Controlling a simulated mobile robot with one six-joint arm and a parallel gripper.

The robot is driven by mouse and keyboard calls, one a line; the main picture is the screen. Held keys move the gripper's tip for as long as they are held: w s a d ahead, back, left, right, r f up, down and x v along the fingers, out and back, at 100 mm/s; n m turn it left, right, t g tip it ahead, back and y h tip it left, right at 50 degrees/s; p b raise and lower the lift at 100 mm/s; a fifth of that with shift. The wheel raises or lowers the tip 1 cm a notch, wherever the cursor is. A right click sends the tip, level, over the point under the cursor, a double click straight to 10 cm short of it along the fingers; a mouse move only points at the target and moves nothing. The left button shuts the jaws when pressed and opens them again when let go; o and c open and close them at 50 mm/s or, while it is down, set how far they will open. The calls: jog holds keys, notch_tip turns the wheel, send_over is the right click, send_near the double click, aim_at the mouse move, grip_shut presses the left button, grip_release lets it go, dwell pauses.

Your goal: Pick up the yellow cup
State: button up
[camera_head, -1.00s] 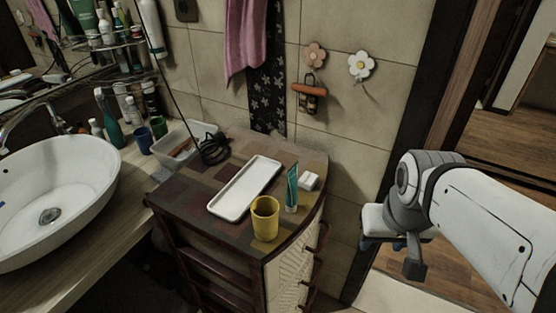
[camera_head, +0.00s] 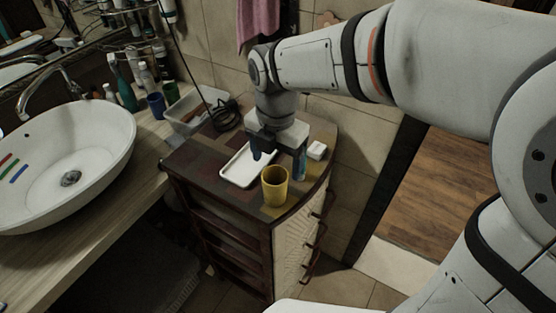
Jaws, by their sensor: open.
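The yellow cup (camera_head: 275,188) stands upright near the front edge of the dark wooden cabinet top (camera_head: 205,155). Its open mouth faces up and nothing shows inside it. My gripper (camera_head: 279,158) points down above the cabinet, behind the cup in the picture. It is open, and its two fingers are apart with no object seen between them. It looks clear of the cup, though the exact gap cannot be told. One finger overlaps the white tray (camera_head: 236,177) in the picture. The other finger mostly hides the toothpaste tube.
A small white block (camera_head: 317,150) lies right of my gripper. A grey bin (camera_head: 190,108) and a coiled black cable (camera_head: 226,114) are at the back. A white sink (camera_head: 100,150) holding thin coloured items, a blue cup (camera_head: 156,106) and bottles are at left.

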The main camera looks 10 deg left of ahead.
aim_at(275, 181)
jog(key=shift+n, duration=0.7)
jog(key=f, duration=0.4)
jog(key=f+p, duration=0.1)
jog(key=f, duration=0.2)
jog(key=shift+w+a+f, duration=0.2)
jog(key=shift+f, duration=0.2)
jog(key=c, duration=1.1)
